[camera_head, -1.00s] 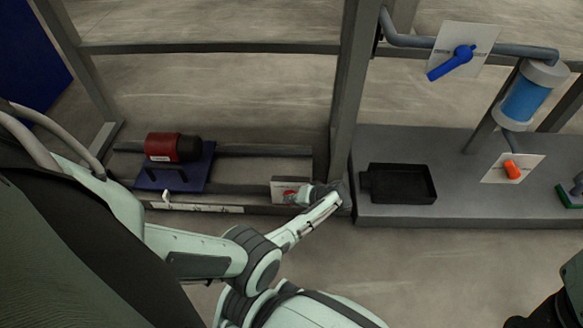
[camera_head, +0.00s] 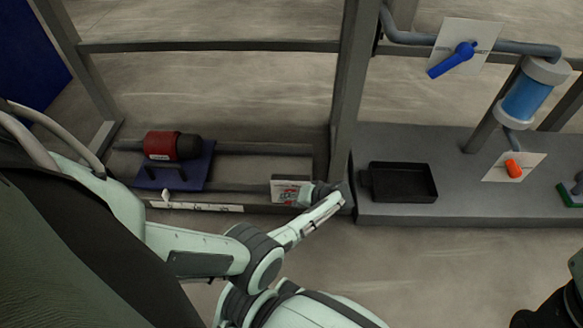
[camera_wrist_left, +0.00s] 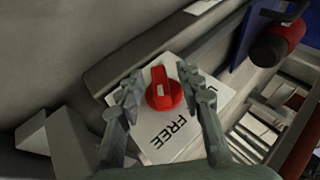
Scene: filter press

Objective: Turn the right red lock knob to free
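The right red lock knob (camera_wrist_left: 163,88) sits on a white plate (camera_wrist_left: 160,135) lettered FREE, with a second word partly hidden by a finger. The knob's raised grip bar points up and down in the left wrist view. My left gripper (camera_wrist_left: 160,80) is open, with one finger on each side of the knob; whether a fingertip touches it I cannot tell. In the head view the left gripper (camera_head: 305,194) is at the plate (camera_head: 283,186), and the knob shows as a small red patch. Dark parts of my right arm show at the bottom right corner; its fingers are not clear.
A red and black cylinder (camera_head: 172,146) sits on a blue base (camera_head: 200,172) to the left. A grey post (camera_head: 348,100) stands just right of my left gripper. Beyond it are a black tray (camera_head: 403,181), a blue valve handle (camera_head: 452,61) and an orange knob (camera_head: 513,168).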

